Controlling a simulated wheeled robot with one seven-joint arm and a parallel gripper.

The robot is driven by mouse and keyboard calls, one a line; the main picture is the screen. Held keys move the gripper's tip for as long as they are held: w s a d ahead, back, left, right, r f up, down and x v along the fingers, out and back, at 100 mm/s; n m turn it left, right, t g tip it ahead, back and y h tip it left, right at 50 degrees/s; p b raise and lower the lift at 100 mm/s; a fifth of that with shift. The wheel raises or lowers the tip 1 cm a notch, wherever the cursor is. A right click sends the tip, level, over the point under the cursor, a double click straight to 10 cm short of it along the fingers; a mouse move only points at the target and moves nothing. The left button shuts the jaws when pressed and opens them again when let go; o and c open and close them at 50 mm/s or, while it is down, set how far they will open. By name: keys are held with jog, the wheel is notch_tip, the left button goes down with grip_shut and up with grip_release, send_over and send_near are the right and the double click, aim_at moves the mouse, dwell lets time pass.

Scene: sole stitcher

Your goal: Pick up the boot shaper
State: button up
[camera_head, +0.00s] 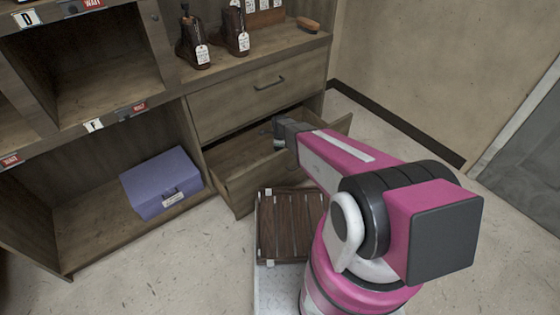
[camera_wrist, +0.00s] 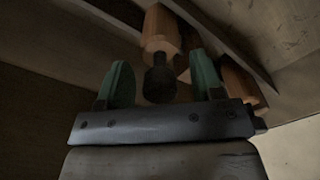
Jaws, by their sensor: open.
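My gripper (camera_head: 278,142) reaches into the open lower drawer (camera_head: 228,183) of the wooden cabinet. In the wrist view its two green fingers (camera_wrist: 160,70) are spread apart. What looks like the boot shaper (camera_wrist: 160,28), an orange-brown wooden block with a dark knob-like end, lies in the drawer. Its dark end lies between or just beyond the fingers; I cannot tell whether they touch it. More of the same wood (camera_wrist: 239,84) shows behind the right finger. I cannot tell if it belongs to the same piece. In the head view my arm and the drawer walls hide the shaper.
A closed drawer (camera_head: 250,95) sits just above the open one. A purple box (camera_head: 162,183) stands in the lower left compartment. Tagged brown boots (camera_head: 236,32) and a brush (camera_head: 308,24) stand on the shelf above. My slatted base deck is in front of the drawer.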

jog(key=shift+f, duration=0.4)
grip_shut()
jog(key=shift+r, duration=0.2)
